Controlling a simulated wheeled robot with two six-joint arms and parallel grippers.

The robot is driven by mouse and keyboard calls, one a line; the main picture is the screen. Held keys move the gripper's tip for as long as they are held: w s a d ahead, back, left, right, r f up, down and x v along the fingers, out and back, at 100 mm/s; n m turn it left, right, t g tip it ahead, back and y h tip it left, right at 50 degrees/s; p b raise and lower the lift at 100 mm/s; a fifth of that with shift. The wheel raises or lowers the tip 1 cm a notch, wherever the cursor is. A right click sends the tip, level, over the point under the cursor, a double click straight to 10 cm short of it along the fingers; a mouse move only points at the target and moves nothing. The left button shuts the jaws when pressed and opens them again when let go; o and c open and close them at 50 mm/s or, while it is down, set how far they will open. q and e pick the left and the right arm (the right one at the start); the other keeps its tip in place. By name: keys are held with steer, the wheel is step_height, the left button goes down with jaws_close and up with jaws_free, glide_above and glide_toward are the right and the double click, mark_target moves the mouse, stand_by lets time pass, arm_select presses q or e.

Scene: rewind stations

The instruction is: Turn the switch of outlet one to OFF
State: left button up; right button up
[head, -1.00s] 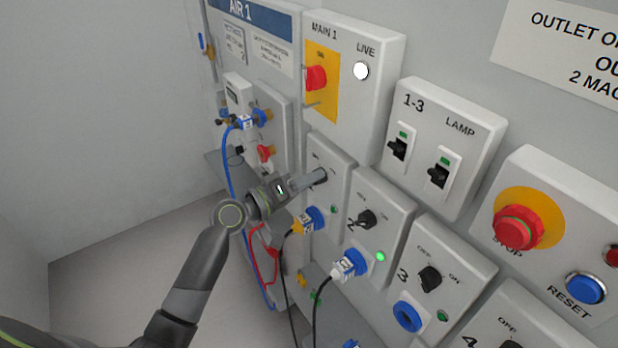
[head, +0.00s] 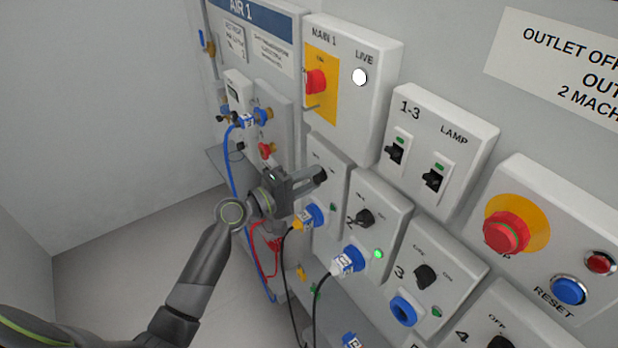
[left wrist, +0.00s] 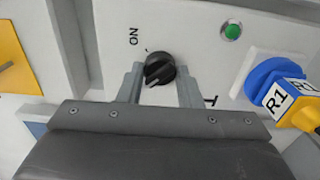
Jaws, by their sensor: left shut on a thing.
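The panel of outlet one (head: 332,156) is the grey box left of outlet 2. Its black rotary switch (left wrist: 160,68) shows in the left wrist view, between the two fingers of my left gripper (left wrist: 160,85), which is shut on it. The ON label is at upper left of the switch; the OFF label cannot be read. In the head view my left gripper (head: 314,180) reaches the panel from the left and hides part of it. Outlet one's green lamp (left wrist: 232,31) looks dim beside outlet 2's bright lamp (head: 378,254). My right gripper is out of view.
Switches of outlet 2 (head: 364,218) and outlet 3 (head: 425,276) are to the right. A red STOP button (head: 507,232) is further right. Blue and red hoses hang below my arm.

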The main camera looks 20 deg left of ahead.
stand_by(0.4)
arm_select(q)
steer(key=o, duration=1)
steer(key=shift+s, duration=0.1)
steer(key=shift+b+v, duration=3.45)
steer(key=shift+v, duration=5.25)
steer(key=shift+f, duration=0.1)
